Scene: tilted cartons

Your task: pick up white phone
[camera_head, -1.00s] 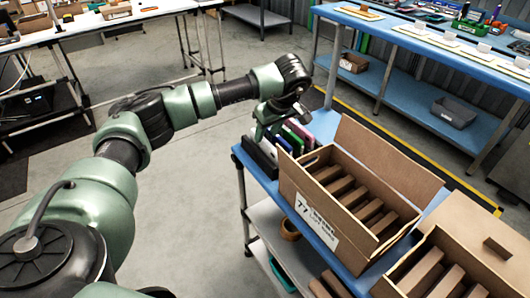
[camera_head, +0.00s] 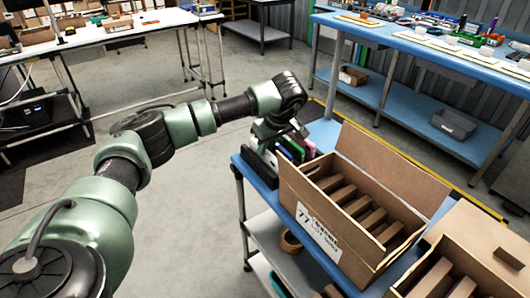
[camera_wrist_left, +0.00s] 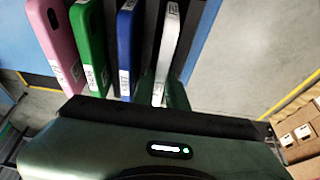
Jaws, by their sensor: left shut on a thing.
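The white phone (camera_wrist_left: 168,38) stands on edge at the right end of a row of phones in the left wrist view. My left gripper (camera_wrist_left: 164,90) is shut on its near end, with one green finger on each side. Blue (camera_wrist_left: 128,45), green (camera_wrist_left: 88,45) and pink (camera_wrist_left: 55,40) phones stand to its left, apart from the fingers. In the head view my left gripper (camera_head: 264,133) is over the black holder (camera_head: 260,168) at the blue table's far-left corner. The arm hides the white phone there. My right gripper is out of view.
An open carton (camera_head: 345,215) with brown dividers stands just right of the phones, its flap raised. Another carton (camera_head: 455,260) stands nearer at the right. A blue workbench (camera_head: 450,60) stands behind, and the floor left of the table is clear.

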